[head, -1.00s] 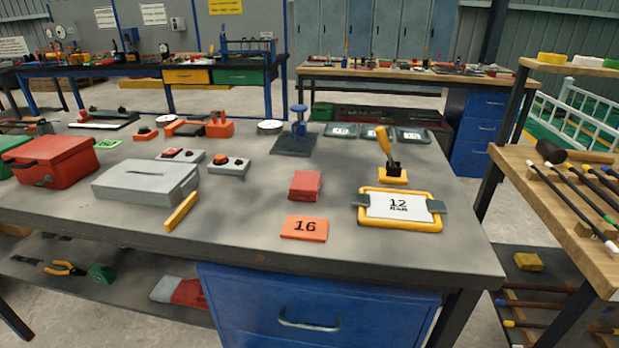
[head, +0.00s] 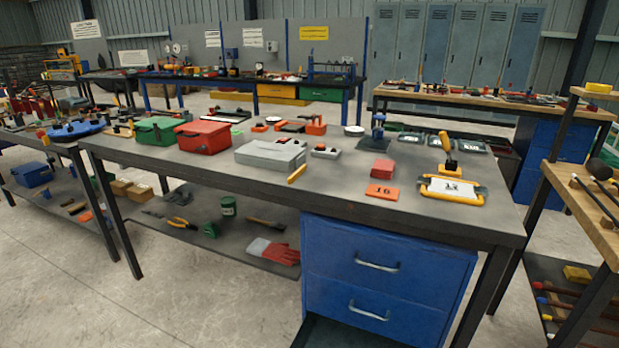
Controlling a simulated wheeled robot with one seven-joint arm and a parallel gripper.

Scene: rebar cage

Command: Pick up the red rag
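A small red folded piece (head: 382,169), which looks like the red rag, lies flat on the grey workbench top (head: 340,195), right of the middle of the head view. An orange card marked 16 (head: 382,192) lies just in front of it. A yellow-framed board with a white sheet (head: 452,190) is to its right. My gripper is not in view.
On the bench, a grey box (head: 270,154), a red toolbox (head: 203,136) and a green box (head: 160,130) stand left of the rag. A blue drawer unit (head: 385,275) sits under the bench's right part. Open concrete floor (head: 210,300) lies in front.

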